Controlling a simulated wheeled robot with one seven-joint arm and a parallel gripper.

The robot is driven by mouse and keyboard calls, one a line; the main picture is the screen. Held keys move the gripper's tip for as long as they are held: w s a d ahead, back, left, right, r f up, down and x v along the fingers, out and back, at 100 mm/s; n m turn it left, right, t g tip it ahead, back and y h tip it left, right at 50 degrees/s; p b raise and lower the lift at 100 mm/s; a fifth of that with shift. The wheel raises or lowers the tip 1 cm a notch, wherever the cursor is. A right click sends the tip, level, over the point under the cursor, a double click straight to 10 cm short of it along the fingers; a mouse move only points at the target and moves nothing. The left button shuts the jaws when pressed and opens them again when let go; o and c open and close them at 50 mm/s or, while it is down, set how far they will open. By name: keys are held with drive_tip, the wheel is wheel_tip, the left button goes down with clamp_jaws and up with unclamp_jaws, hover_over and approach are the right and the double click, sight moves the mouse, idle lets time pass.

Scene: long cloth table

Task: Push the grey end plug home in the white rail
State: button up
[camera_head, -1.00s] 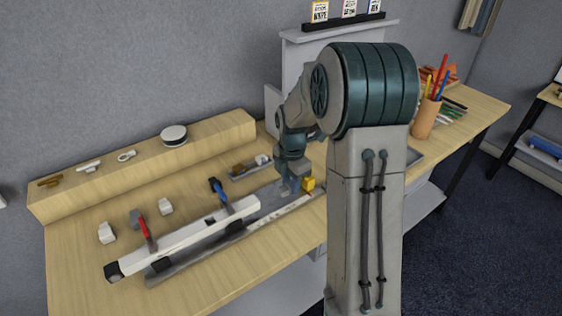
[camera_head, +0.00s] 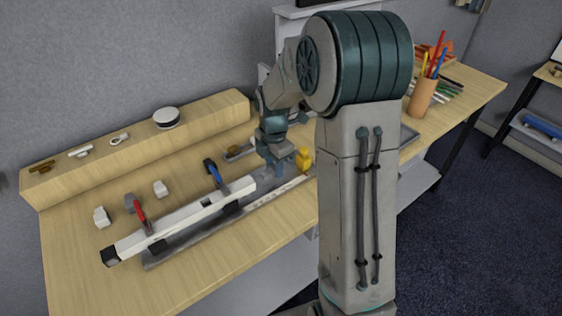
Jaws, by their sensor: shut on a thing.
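The white rail (camera_head: 190,217) lies slantwise along the table, from front left to back right. A black piece sits at its left end (camera_head: 111,256). My gripper (camera_head: 274,171) is low over the table just beyond the rail's right end, pointing down. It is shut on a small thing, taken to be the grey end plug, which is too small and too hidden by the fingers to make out. I cannot tell whether the plug touches the rail's end.
A red-handled clamp (camera_head: 140,213) and a blue-handled clamp (camera_head: 213,173) stand at the rail. A grey strip runs along its front. A yellow block (camera_head: 303,160) is right of my gripper. White blocks (camera_head: 102,216) lie behind. The table's front left is clear.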

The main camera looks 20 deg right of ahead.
drive_tip(key=shift+s+a, duration=0.2)
drive_tip(key=shift+a, duration=0.3)
drive_tip(key=shift+s+a, duration=0.15)
drive_tip(key=shift+a, duration=0.3)
drive_tip(key=shift+s+a, duration=0.3)
drive_tip(key=shift+a, duration=0.6)
drive_tip(key=shift+s+a, duration=0.3)
drive_tip(key=shift+a, duration=0.6)
idle(1.2)
drive_tip(key=o, duration=1)
drive_tip(key=shift+r, duration=0.1)
wheel_tip(320, 180, up, 14)
drive_tip(key=shift+f+b, duration=0.15)
drive_tip(key=shift+b, duration=0.15)
